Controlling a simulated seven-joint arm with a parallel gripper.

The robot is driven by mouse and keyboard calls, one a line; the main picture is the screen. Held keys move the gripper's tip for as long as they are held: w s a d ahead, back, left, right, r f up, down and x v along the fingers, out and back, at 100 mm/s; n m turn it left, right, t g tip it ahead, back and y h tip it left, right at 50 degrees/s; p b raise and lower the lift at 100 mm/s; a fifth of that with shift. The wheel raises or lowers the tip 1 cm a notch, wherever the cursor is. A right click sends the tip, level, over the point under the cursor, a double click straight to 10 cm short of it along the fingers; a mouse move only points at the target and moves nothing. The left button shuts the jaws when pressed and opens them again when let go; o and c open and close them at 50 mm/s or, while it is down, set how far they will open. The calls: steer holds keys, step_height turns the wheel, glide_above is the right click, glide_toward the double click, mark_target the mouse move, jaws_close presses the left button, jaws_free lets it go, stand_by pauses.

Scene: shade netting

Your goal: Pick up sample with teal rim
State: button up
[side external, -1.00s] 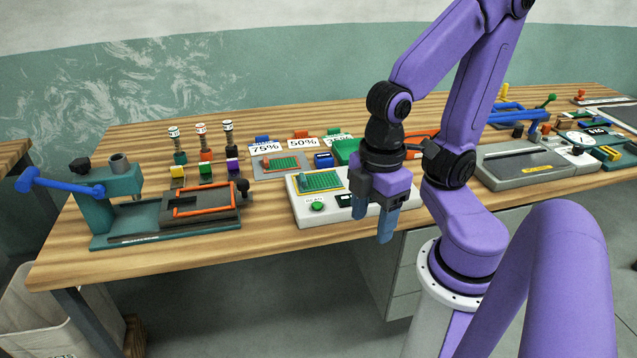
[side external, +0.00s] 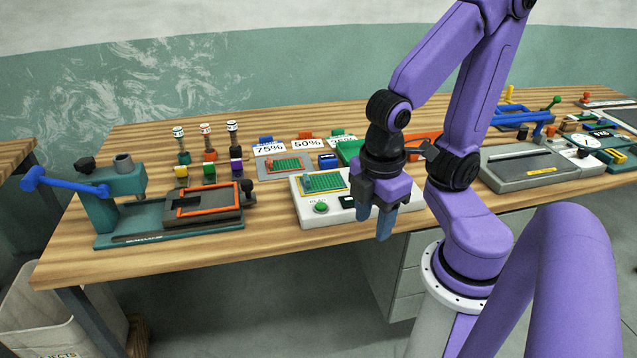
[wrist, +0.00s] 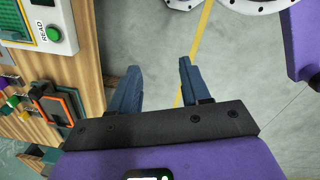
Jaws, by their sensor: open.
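I cannot make out a teal rim on any sample. A green mesh sample with a yellowish rim (side external: 323,183) lies on the white reader (side external: 303,212). Another green mesh piece with a red-orange edge (side external: 290,165) lies on a grey plate behind it. Part of the table behind my arm is hidden.
A teal press (side external: 125,215) with a blue lever and an orange frame (side external: 208,200) stands at left. Cards marked 75% (side external: 270,149) and 50% (side external: 309,146) stand behind the reader. A grey tray device (side external: 535,168) is at right.

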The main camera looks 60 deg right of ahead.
steer(key=w+d+f+n+t+h, duration=0.3)
steer(key=w+d+f+n+h, duration=0.2)
steer(key=w+d+h, duration=0.25)
steer(key=n+t+h, duration=0.2)
steer(key=n+t, duration=0.4)
steer(key=n, duration=0.3)
glide_toward(307, 178)
steer(key=x, duration=0.3)
steer(key=shift+d+f+y, duration=0.2)
steer(key=shift+f+y, duration=0.05)
steer(key=shift+f, duration=0.1)
steer(key=shift+r+x, duration=0.15)
steer(key=shift+x, duration=1.2)
steer(key=shift+r+x, duration=0.2)
steer(key=shift+x, duration=1.1)
steer(key=shift+w, duration=0.15)
jaws_close()
